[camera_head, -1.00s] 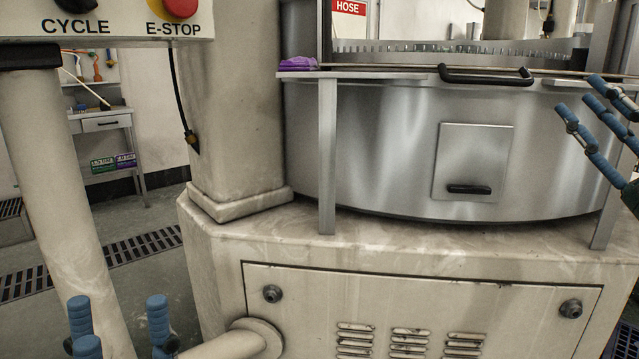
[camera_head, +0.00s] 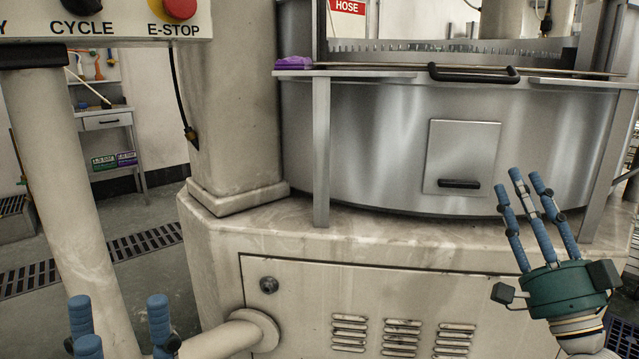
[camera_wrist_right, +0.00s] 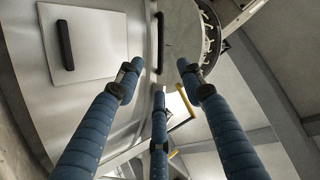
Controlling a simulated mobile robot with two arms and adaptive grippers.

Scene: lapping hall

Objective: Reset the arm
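My right gripper (camera_head: 534,205) is at the right of the head view, fingers pointing up, in front of the steel drum (camera_head: 370,150) of the machine. Its blue fingers are spread and nothing is between them. In the right wrist view its fingers (camera_wrist_right: 158,90) also stand apart and empty, with the drum's hatch (camera_wrist_right: 85,40) behind them. My left gripper (camera_head: 120,325) shows only as blue fingertips at the bottom left edge. They stand apart with nothing seen between them; the rest is out of frame.
The machine's pale base (camera_head: 400,300) fills the lower middle. A purple item (camera_head: 294,63) lies on the steel ledge, which carries a black handle (camera_head: 474,74). A control box with an E-STOP button (camera_head: 180,8) hangs at upper left. Open floor (camera_head: 140,215) shows at left.

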